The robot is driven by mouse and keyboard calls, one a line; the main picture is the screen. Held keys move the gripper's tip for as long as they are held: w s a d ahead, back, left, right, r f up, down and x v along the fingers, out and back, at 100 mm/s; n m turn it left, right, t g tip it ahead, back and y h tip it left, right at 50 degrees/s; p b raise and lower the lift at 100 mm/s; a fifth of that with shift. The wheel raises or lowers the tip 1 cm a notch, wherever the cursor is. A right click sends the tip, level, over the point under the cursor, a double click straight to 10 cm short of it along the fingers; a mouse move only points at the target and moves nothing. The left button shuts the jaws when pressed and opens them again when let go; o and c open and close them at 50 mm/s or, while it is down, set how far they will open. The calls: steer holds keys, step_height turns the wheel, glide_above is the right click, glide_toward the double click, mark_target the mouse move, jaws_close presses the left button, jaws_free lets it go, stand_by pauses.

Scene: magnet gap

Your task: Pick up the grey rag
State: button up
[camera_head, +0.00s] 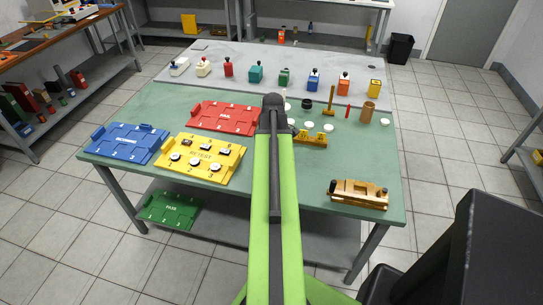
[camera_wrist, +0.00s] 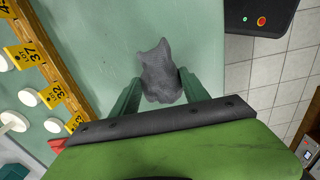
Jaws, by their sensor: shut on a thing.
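The grey rag (camera_wrist: 158,72) is a crumpled dark grey cloth in the upper middle of the wrist view. My gripper (camera_wrist: 160,82) has its two green fingers on either side of the rag, shut on its near part, while the rest bunches up beyond the fingertips. The green tabletop shows behind the rag, and I cannot tell whether the cloth touches it. In the head view my green arm reaches forward over the table and hides both the gripper and the rag.
The green table (camera_head: 300,185) holds a red tray (camera_head: 222,117), a blue tray (camera_head: 125,142), a yellow tray (camera_head: 201,158) with several round pieces, and a brass block (camera_head: 358,194). A wooden strip with yellow numbered tags (camera_wrist: 48,60) lies left in the wrist view.

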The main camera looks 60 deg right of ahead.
steer(key=s+d+r+p, duration=0.3)
steer(key=s+r+p, duration=0.2)
steer(key=s, duration=0.5)
steer(key=shift+s+d+r, duration=0.15)
steer(key=shift+d+r, duration=0.2)
steer(key=shift+r, duration=0.3)
